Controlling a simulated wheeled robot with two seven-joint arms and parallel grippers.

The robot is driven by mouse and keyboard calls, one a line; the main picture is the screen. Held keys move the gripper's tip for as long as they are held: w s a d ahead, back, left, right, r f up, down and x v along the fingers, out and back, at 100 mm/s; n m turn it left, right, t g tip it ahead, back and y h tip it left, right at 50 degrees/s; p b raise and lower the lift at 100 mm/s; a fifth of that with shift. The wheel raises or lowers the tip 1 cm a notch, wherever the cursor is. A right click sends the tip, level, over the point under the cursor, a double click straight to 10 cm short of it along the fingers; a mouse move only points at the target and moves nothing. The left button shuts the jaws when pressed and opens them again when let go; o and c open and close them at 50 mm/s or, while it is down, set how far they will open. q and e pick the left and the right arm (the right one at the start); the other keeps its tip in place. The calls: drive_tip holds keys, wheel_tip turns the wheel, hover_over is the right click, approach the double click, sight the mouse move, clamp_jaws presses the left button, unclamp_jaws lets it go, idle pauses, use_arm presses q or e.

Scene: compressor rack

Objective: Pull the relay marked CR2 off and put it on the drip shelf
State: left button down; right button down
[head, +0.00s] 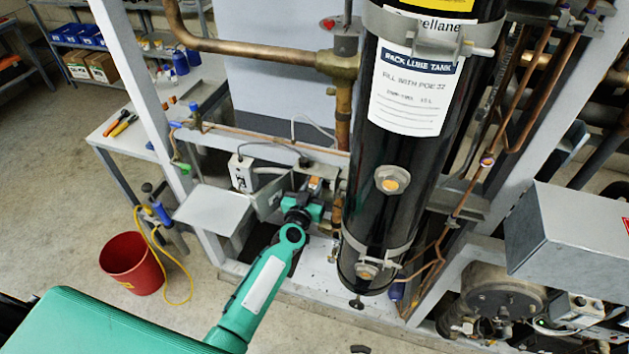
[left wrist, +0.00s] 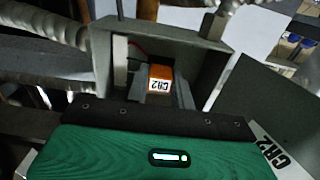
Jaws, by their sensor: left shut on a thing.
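The orange relay (left wrist: 160,73) has a white label reading CR2 and sits inside an open grey box (left wrist: 205,62) in the left wrist view. My left gripper (left wrist: 159,92) reaches into the box and is shut on the relay, a finger at each side. In the head view the relay's orange top (head: 314,184) shows just past my left gripper (head: 309,197). The relay's base is hidden, so I cannot tell whether it touches its socket. A bare flat grey shelf (head: 213,209), seemingly the drip shelf, lies left of the gripper. My right gripper is not in view.
A grey panel with a CR2 label (left wrist: 281,153) stands close at the right of the wrist view. The black lube tank (head: 385,210) stands right of my arm. A white box (head: 240,173) sits behind the shelf; a red bucket (head: 131,264) is on the floor.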

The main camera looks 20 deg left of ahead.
sight(313, 186)
use_arm(q)
drive_tip(key=shift+s+a+p, duration=0.1)
drive_tip(key=shift+s+p, duration=0.6)
drive_tip(key=shift+s, duration=2.2)
